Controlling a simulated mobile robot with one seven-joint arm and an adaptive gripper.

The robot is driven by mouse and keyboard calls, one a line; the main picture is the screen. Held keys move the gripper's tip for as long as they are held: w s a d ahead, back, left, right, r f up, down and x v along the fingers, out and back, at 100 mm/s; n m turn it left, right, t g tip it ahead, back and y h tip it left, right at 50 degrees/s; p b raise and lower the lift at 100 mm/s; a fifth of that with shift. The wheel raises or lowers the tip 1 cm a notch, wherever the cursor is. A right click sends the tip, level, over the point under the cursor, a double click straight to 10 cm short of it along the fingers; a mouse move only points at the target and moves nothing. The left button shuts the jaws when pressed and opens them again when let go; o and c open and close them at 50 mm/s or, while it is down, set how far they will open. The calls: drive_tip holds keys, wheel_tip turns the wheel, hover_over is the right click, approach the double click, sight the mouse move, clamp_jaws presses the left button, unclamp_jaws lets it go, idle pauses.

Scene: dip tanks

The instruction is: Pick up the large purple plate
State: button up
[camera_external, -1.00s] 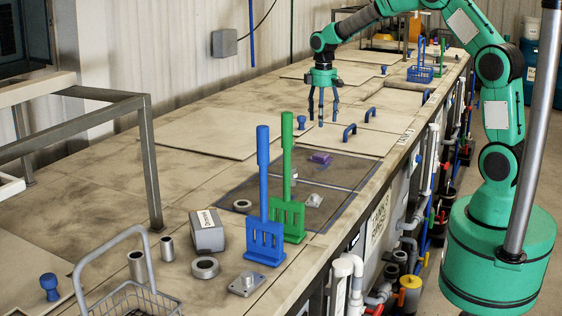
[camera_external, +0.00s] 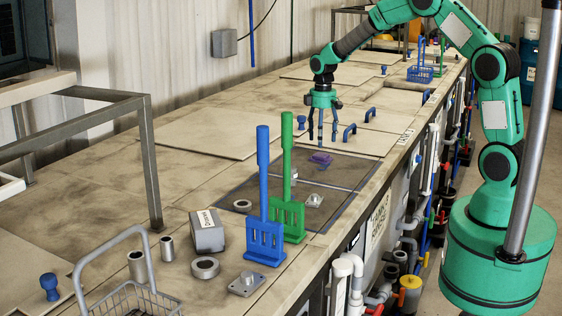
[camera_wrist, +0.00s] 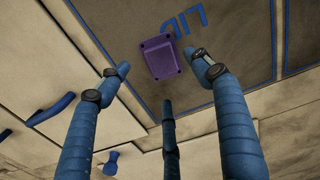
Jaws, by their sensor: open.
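The purple plate (camera_external: 321,158) lies flat on a dark lid panel on the long counter. My gripper (camera_external: 321,138) hangs above the counter just behind the plate in the external view, fingers pointing down. In the wrist view my gripper (camera_wrist: 165,85) has its blue fingers spread apart, with nothing between them. The plate shows just beyond the fingertips, apart from them.
A green rack (camera_external: 288,215) and a blue rack (camera_external: 265,240) with tall handles stand nearer the camera. Blue handles (camera_external: 349,131) stick up right of my gripper. The pale panels to the left are clear.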

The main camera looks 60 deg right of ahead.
sight(321, 155)
drive_tip(key=shift+f, duration=0.3)
drive_tip(key=shift+f, duration=0.1)
drive_tip(key=shift+a+f, duration=0.2)
drive_tip(key=shift+f, duration=2.3)
drive_tip(key=c, duration=1.3)
drive_tip(key=shift+r, duration=0.1)
